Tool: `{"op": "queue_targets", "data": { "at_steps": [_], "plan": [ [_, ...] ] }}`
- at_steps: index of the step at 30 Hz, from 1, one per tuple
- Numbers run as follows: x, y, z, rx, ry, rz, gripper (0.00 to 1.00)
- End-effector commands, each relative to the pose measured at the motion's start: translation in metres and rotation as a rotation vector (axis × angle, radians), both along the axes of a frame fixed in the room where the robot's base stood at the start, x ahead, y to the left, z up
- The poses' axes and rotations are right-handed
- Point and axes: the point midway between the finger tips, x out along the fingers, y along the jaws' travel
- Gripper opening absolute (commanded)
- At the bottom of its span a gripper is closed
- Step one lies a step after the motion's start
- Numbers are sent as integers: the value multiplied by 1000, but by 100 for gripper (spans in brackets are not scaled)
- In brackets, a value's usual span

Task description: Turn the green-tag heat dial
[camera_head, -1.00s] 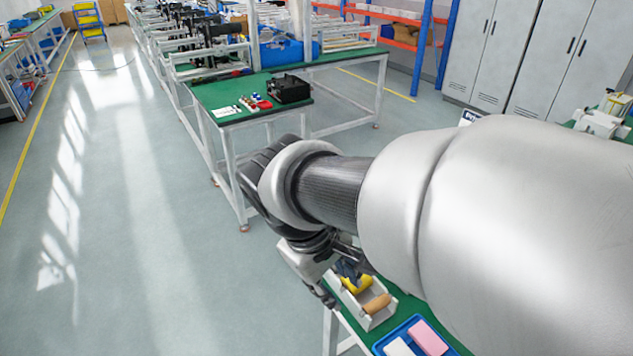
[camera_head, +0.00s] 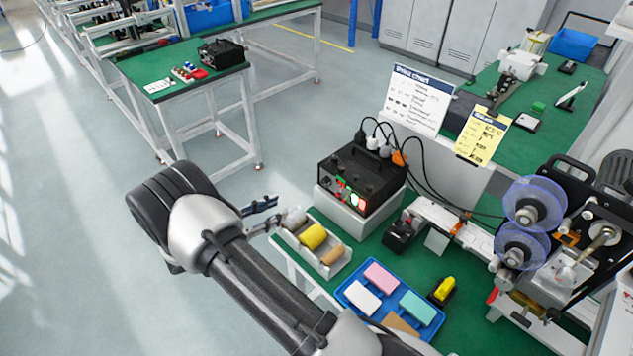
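A black control box (camera_head: 365,172) stands on a light grey block right of centre. Its front carries a small green tag (camera_head: 341,183) with dark, knob-like shapes near it, too small to tell apart. A red and white lit patch (camera_head: 357,201) is to the right of the tag. Which way the green-tag dial points cannot be read. My gripper (camera_head: 277,213) is left of the box and lower in the picture, beside the left end of a parts tray. Its two dark fingers look spread, with nothing clearly held. It is apart from the box.
The white tray (camera_head: 338,268) holds yellow and tan rolls. A blue tray (camera_head: 342,296) of coloured blocks lies in front. Plugs and cables (camera_head: 399,158) rise behind the box. A white sign (camera_head: 418,98) and yellow sign (camera_head: 482,137) stand behind. A reel machine (camera_head: 560,235) is at right.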

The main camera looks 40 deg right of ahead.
Motion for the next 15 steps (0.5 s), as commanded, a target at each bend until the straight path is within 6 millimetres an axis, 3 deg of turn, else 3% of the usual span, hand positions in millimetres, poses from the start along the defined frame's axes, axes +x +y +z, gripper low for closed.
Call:
{"op": "queue_targets", "data": {
  "at_steps": [3,8,15],
  "plan": [
    [5,2,-20,-56,48,52,32],
    [9,1,-30,-84,70,82,32],
    [9,-32,-31,-87,72,80,32]
  ]
}}
